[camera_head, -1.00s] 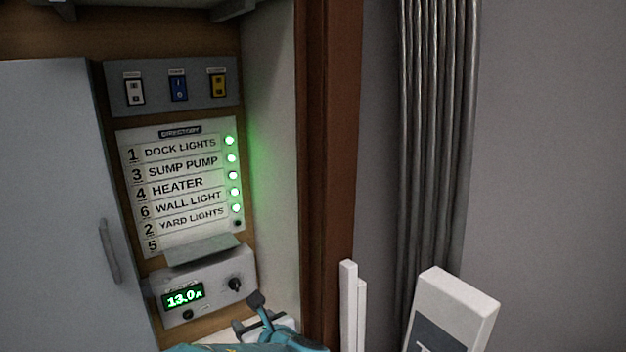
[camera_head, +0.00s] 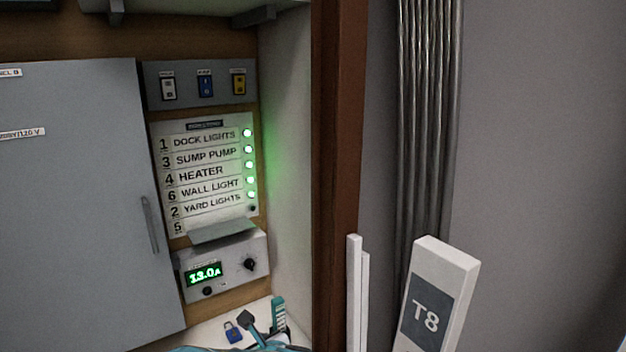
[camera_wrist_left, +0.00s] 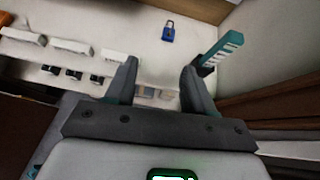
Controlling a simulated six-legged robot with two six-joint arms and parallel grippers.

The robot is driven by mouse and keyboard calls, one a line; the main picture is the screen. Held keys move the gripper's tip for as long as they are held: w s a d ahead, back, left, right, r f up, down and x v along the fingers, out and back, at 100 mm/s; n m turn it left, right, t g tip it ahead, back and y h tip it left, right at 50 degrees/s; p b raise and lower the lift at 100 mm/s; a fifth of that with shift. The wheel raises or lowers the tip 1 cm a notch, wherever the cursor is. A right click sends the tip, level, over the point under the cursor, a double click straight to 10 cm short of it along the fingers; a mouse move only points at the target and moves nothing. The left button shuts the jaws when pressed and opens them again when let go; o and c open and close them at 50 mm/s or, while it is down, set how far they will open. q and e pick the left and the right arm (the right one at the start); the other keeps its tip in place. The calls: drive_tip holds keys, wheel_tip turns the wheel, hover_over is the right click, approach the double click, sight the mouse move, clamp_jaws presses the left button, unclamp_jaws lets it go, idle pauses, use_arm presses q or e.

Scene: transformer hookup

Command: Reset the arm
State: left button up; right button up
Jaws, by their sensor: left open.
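My left gripper (camera_wrist_left: 160,80) shows in the left wrist view with its two dark fingers apart and nothing between them. In the head view, part of my teal left arm (camera_head: 265,346) shows at the bottom edge, low in front of the cabinet shelf. A blue padlock (camera_head: 233,332) lies on the white shelf; it also shows beyond the fingers in the wrist view (camera_wrist_left: 168,31). A teal piece with white marks (camera_head: 279,314) stands beside it and shows right of the fingers in the wrist view (camera_wrist_left: 222,50). My right gripper is out of view.
A grey panel door (camera_head: 75,220) is at left. A directory board (camera_head: 205,180) has several green lights. Below it is a meter (camera_head: 222,264) reading 13.0A. A brown post (camera_head: 337,170), metal conduits (camera_head: 428,110) and a white T8 post (camera_head: 452,262) are at right.

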use_arm(q)
drive_tip(key=s+f+n+g+h, duration=0.5)
drive_tip(key=s+f+n+g, duration=0.3)
drive_tip(key=s+f, duration=1)
drive_tip(key=s+f+n+h, duration=0.2)
drive_tip(key=s+f+n, duration=0.2)
drive_tip(key=n, duration=0.7)
drive_tip(key=s+f+n+h, duration=0.3)
drive_tip(key=s+f+n, duration=0.2)
drive_tip(key=s+n, duration=0.4)
drive_tip(key=shift+d+n+g, duration=0.4)
drive_tip(key=shift+n, duration=0.8)
drive_tip(key=shift+f, duration=0.15)
drive_tip(key=shift+s, duration=0.2)
drive_tip(key=shift+w, duration=0.15)
